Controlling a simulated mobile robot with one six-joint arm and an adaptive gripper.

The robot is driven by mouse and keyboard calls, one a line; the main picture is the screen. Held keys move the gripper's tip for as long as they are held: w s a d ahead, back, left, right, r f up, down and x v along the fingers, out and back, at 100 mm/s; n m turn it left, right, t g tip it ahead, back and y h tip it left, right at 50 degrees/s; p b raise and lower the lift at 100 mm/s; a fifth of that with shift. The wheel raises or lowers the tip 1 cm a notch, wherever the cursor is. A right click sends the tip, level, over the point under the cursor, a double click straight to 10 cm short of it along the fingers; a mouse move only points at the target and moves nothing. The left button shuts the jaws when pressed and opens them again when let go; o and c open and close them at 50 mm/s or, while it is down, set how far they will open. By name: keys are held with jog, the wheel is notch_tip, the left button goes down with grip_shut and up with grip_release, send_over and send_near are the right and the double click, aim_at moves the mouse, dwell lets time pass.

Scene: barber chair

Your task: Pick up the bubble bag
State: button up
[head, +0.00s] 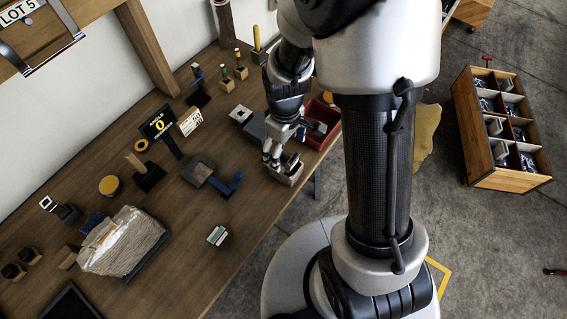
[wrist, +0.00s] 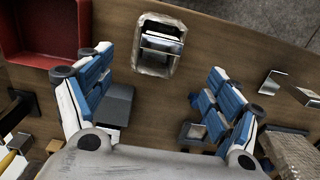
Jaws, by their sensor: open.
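A small translucent bag with a pale rim and something dark and white inside, which looks like the bubble bag (wrist: 151,66), lies on the wooden bench near its edge. In the wrist view it is at top centre, beyond and between my fingertips. My gripper (wrist: 155,78) is open and empty, with blue-padded fingers spread to either side. In the head view my gripper (head: 282,161) is low over the bench edge, right above the bag (head: 288,177) and partly covering it. I cannot tell the exact height gap.
A red bin (head: 326,113) stands beside the bag, also in the wrist view (wrist: 45,38). A grey block (wrist: 117,104) lies near the left finger. A large wrapped bundle (head: 122,241), a blue-handled tool (head: 226,186) and a sign (head: 160,124) stand left. A wooden crate (head: 500,130) is on the floor.

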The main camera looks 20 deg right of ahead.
jog(key=b, duration=0.2)
send_near(285, 160)
jog(key=s+f, duration=0.1)
jog(key=s+a+f, duration=0.1)
jog(key=s+f, duration=0.1)
jog(key=shift+s+a, duration=0.15)
jog(key=shift+s, duration=0.1)
jog(key=shift+w+f+b, duration=0.1)
jog(key=shift+f+b, duration=1.1)
jog(key=shift+f, duration=1.45)
jog(key=shift+c, duration=0.3)
jog(key=c, duration=1.1)
